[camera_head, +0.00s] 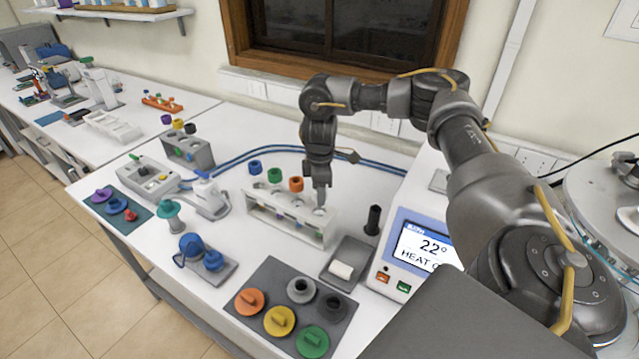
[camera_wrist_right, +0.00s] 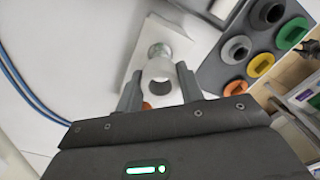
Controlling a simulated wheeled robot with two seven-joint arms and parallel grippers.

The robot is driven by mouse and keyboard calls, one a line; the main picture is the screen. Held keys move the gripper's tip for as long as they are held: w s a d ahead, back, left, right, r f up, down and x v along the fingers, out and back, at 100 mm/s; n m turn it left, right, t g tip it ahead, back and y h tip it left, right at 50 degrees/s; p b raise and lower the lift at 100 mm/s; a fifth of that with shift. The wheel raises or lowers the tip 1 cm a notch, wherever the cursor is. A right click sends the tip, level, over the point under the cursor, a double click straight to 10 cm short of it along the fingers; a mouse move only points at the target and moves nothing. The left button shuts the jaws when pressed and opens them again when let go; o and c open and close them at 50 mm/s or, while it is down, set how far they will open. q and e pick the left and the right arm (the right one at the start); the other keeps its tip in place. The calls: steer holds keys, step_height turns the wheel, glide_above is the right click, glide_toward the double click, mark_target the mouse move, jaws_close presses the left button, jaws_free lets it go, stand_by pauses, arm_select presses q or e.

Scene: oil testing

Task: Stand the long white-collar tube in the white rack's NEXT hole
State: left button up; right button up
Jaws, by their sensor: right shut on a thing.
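The white rack (camera_head: 285,230) stands on the bench in the head view. Tubes with a blue collar (camera_head: 255,168), a green collar (camera_head: 274,175) and an orange collar (camera_head: 296,184) stand in it from left to right. My right gripper (camera_head: 320,200) points down over the rack's right end, right of the orange collar. In the right wrist view my right gripper (camera_wrist_right: 160,90) is shut on the white collar (camera_wrist_right: 158,70) of a tube, and the rack's pale end lies behind it. Whether the tube's lower end is inside a hole is hard to tell. My left gripper is out of view.
A small grey tray (camera_head: 357,255) with a white cylinder (camera_head: 341,270), a black post (camera_head: 373,220) and a heater display (camera_head: 425,247) stand close right of the rack. A dark mat (camera_head: 262,285) with coloured caps lies in front. Blue hoses run behind the rack.

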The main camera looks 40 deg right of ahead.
steer(key=o, duration=1.3)
step_height(320, 180, up, 11)
steer(key=shift+f, duration=0.15)
